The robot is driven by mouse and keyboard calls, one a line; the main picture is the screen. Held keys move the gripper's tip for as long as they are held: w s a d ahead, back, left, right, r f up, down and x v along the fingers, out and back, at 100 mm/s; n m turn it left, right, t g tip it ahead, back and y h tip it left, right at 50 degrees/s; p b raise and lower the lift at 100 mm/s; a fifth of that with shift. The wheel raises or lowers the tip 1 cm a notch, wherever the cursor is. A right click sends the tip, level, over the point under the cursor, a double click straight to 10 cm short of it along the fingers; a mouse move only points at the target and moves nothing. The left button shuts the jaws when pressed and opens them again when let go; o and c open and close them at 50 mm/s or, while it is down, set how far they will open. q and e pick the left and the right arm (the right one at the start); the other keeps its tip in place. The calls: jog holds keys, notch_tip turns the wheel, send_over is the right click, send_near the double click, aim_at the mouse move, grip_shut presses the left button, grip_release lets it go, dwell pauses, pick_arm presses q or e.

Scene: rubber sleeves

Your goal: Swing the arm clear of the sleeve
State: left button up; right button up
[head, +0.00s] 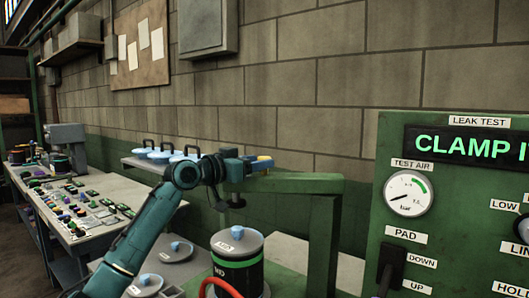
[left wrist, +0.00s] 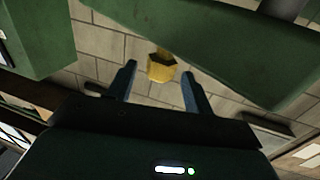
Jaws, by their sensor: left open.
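A green clamp arm (head: 300,184) reaches left from a green post (head: 324,235). Its left end, with a dark pad (head: 232,203) hanging below, is over a grey-topped canister (head: 238,243) with a dark and green side; the pad looks apart from the lid. I cannot tell which part is the sleeve. My left gripper (head: 262,161) is at the clamp arm's top, beside a yellow knob (head: 267,158). In the left wrist view its fingers (left wrist: 158,72) are open, with the hexagonal yellow knob (left wrist: 161,66) between or just beyond them. My right gripper is not in view.
A green test panel (head: 450,160) with a gauge (head: 408,194) and a PAD lever (head: 388,265) stands at the right. A shelf with several blue-lidded pieces (head: 160,153) is behind my arm. A cluttered bench (head: 80,205) is at the left.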

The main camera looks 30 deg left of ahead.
aim_at(264, 157)
pick_arm(q)
jog(key=shift+p+x, duration=0.35)
jog(key=shift+x, duration=1.2)
grip_shut()
